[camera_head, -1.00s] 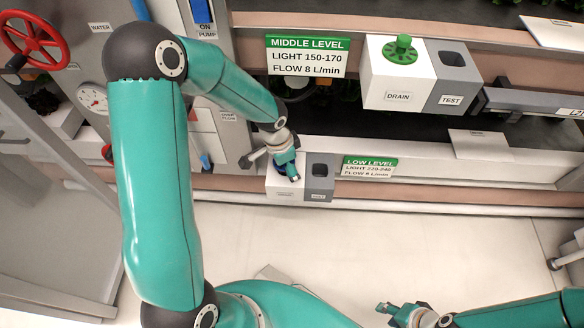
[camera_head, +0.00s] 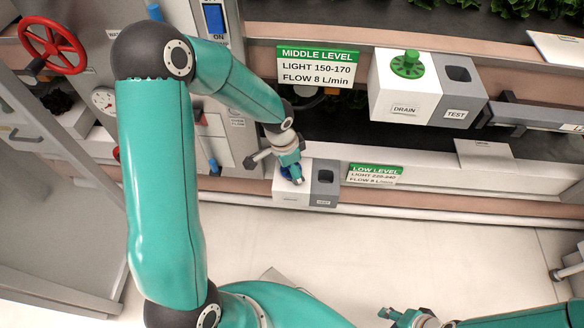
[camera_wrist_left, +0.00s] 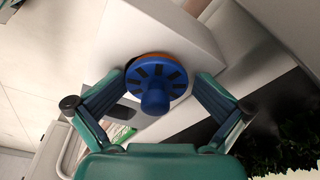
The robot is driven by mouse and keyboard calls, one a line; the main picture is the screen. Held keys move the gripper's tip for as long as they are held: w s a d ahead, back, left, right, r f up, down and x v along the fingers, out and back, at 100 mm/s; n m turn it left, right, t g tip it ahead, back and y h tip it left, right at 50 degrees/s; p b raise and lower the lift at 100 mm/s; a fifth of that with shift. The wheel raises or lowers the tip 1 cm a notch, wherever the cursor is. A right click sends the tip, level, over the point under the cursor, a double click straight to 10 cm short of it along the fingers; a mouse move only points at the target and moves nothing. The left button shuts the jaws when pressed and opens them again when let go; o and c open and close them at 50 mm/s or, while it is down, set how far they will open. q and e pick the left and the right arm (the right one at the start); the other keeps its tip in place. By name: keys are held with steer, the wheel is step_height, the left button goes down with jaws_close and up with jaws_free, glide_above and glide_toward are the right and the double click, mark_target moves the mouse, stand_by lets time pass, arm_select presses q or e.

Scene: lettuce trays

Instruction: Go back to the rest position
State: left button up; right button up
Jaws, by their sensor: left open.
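My left gripper (camera_head: 291,174) is at the low-level white drain box (camera_head: 291,194). In the left wrist view, its two fingers (camera_wrist_left: 160,80) stand spread on either side of a blue knob (camera_wrist_left: 155,88) with dark slots and an orange rim behind it. The gripper is open; whether the fingers touch the knob's rim I cannot tell. In the head view the knob is mostly hidden by the gripper. My right gripper (camera_head: 391,315) is low in the head view, over the floor, apart from the boxes; its jaw opening is too small to judge.
A grey test box (camera_head: 324,187) adjoins the low drain box. Above are the middle-level drain box (camera_head: 401,94) with a green knob (camera_head: 408,64) and its test box (camera_head: 459,92). A red valve wheel (camera_head: 52,46) is upper left. The pale floor (camera_head: 440,245) is open.

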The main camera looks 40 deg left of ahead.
arm_select(q)
steer(key=shift+w+r+p, duration=0.1)
steer(key=shift+r+p, duration=1.6)
steer(key=shift+r, duration=0.75)
